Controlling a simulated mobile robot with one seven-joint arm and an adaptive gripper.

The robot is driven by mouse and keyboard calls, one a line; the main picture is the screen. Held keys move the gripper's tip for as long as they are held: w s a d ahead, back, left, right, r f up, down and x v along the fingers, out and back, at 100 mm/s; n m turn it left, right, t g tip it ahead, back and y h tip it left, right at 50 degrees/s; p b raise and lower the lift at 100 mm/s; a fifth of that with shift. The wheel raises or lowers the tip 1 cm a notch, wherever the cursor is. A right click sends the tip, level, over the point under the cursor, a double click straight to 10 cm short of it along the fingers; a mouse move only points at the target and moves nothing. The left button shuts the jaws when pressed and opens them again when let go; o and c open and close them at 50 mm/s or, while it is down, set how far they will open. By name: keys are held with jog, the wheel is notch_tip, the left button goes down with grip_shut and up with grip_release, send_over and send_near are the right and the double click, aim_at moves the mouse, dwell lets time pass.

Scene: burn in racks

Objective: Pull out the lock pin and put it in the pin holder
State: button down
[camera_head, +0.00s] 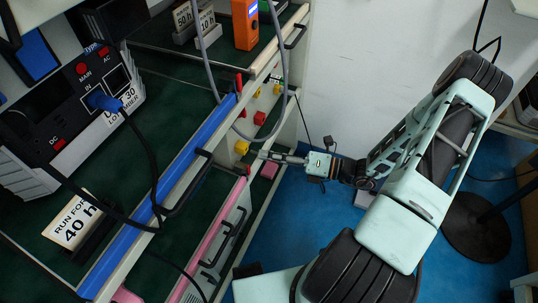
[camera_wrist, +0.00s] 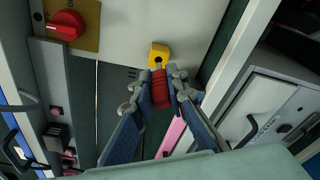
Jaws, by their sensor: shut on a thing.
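The lock pin (camera_wrist: 161,95) has a red ribbed grip and sits between the fingers of my gripper (camera_wrist: 163,92) in the wrist view. My gripper is shut on it. A yellow block (camera_wrist: 159,54) on the pale rack panel lies straight beyond the pin. A short dark piece shows between the red grip and the block; I cannot tell how deep the pin sits. In the head view my gripper (camera_head: 266,155) reaches the rack's side beside the yellow block (camera_head: 241,148), and the pin is not clear there. I cannot identify the pin holder with certainty.
A red rotary knob (camera_wrist: 65,25) on a yellow plate is near the block. A grey cable (camera_head: 210,75) hangs nearby. Blue floor (camera_head: 290,230) is open below my arm.

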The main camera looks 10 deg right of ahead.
jog(key=shift+w+p+x, duration=0.25)
jog(key=shift+p+x, duration=0.1)
jog(key=shift+x, duration=1.6)
dwell(0.6)
jog(key=c, duration=1.8)
grip_release()
jog(key=shift+d+r, duration=0.1)
jog(key=shift+r, duration=0.05)
jog(key=shift+d, duration=0.1)
jog(key=v, duration=1.2)
